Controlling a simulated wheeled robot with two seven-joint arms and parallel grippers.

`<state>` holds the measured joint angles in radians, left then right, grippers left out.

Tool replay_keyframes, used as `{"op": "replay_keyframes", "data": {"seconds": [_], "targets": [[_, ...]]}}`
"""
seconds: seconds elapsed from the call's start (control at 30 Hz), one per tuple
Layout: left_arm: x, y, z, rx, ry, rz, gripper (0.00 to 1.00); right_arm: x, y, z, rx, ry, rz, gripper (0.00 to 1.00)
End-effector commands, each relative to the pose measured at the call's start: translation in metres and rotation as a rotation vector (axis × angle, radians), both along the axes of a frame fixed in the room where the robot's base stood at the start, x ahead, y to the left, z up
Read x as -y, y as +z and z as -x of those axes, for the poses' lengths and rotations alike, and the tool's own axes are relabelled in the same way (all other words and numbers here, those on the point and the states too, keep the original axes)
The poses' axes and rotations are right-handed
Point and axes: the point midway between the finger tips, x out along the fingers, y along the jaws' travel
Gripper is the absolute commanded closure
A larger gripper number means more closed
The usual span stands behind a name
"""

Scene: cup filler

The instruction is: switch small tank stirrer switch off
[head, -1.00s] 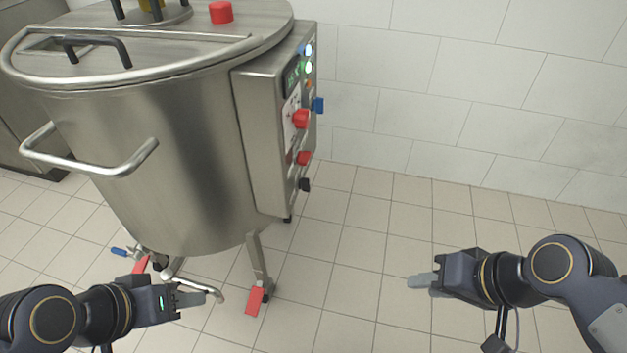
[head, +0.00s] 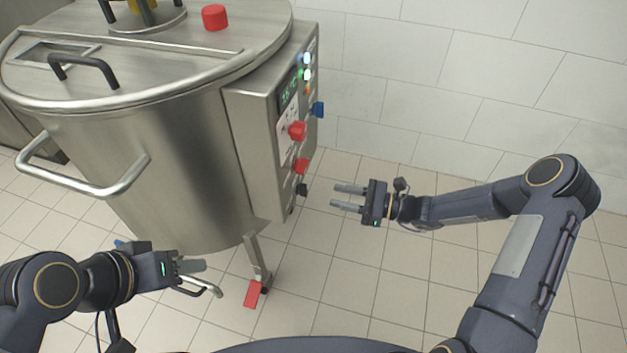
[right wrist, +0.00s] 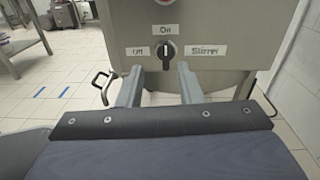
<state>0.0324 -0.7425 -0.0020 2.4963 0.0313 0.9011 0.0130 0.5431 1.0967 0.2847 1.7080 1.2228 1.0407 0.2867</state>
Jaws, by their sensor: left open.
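The small tank (head: 185,165) is a steel vessel with a control box (head: 262,130) on its right side. The stirrer switch is a black knob (head: 302,189) low on the box's panel. In the right wrist view the knob (right wrist: 166,54) sits under an "On" label, with "Off" to its left and "Stirrer" to its right. Its pointer appears upright, toward "On". My right gripper (head: 334,197) is open and empty, a short way right of the knob, its two fingers pointing at it. My left gripper (head: 202,274) is open below the tank, near the outlet pipe.
Red knobs (head: 298,131), a blue switch (head: 319,109) and lit buttons (head: 307,74) sit higher on the panel. A tank leg with a red foot piece (head: 252,293) stands below.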

Motion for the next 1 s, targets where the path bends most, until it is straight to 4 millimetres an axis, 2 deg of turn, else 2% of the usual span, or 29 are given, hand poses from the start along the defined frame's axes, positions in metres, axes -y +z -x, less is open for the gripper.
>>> {"op": "replay_keyframes", "data": {"seconds": [0.17,0.5,0.63,1.0], "targets": [[0.000,0.001,0.000,0.000,0.000,0.000,0.58,-0.007,-0.011,-0.007,-0.046,-0.034,-0.046,0.67],[0.000,-0.009,0.000,0.000,0.000,0.000,0.58,-0.056,-0.011,-0.022,-0.043,-0.031,-0.044,0.67],[0.000,-0.011,0.000,0.000,0.000,0.000,0.58,-0.070,-0.011,-0.027,-0.043,-0.032,-0.043,0.67],[0.000,-0.012,0.000,0.000,0.000,0.000,0.58,-0.076,-0.010,-0.030,-0.043,-0.035,-0.042,0.67]]}}
